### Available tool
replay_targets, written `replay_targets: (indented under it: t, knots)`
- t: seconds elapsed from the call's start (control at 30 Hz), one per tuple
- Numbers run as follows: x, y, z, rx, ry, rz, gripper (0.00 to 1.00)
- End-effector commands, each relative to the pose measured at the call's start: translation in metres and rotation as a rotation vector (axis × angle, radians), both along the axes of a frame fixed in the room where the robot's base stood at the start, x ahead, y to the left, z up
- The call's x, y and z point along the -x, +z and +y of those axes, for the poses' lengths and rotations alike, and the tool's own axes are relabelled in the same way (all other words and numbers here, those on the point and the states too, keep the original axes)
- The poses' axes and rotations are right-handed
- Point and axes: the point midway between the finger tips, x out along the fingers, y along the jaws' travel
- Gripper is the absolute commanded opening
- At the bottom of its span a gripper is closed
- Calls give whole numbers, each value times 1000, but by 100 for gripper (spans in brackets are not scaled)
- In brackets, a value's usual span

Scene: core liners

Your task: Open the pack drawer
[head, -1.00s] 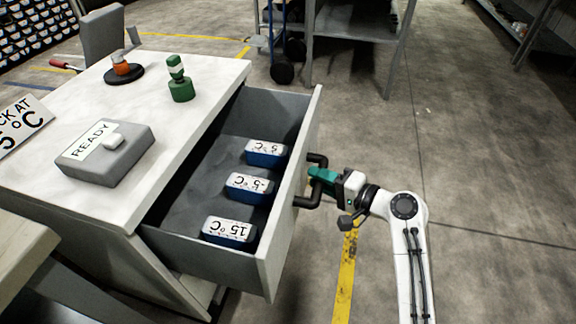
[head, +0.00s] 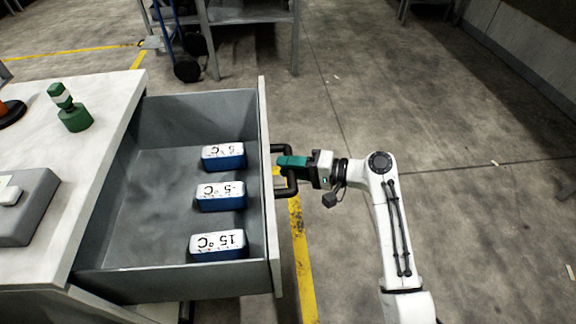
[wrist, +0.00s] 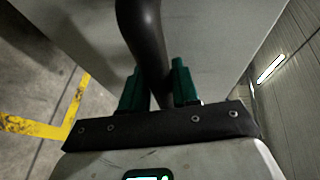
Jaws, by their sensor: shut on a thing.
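The pack drawer (head: 262,215) stands pulled well out of the white-topped cabinet in the head view, its inside open to view. Three blue packs with white labels lie in it: one marked 5 °C (head: 223,157), one marked -5 °C (head: 220,196) and one marked 15 °C (head: 218,245). A dark bar handle (head: 291,172) is on the drawer's front. My gripper (head: 282,162) is shut on this handle. In the wrist view the green fingers (wrist: 158,88) sit on both sides of the dark handle bar (wrist: 143,40).
The cabinet top (head: 65,190) holds a green object (head: 73,117), a grey box (head: 22,215) and part of an orange item (head: 10,111). A metal table (head: 250,16) and a wheeled cart (head: 183,50) stand behind. The floor to the right is clear.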

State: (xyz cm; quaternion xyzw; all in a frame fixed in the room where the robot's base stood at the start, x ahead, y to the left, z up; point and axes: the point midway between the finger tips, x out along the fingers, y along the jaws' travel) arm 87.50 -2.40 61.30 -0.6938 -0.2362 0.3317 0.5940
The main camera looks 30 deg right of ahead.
Motion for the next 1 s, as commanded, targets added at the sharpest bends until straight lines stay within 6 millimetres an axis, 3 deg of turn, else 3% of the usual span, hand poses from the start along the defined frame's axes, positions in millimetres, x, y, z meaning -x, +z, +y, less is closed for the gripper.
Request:
replay_targets:
  t: [0.07,0.1,0.3,0.67,1.0]
  knots:
    - [0,-1,0,2,-1,3,0]
    - [0,-1,0,2,-1,3,32]
    - [0,-1,0,1,-1,2,51]
    - [5,2,-7,0,-3,1,51]
    - [46,14,-51,0,-5,2,51]
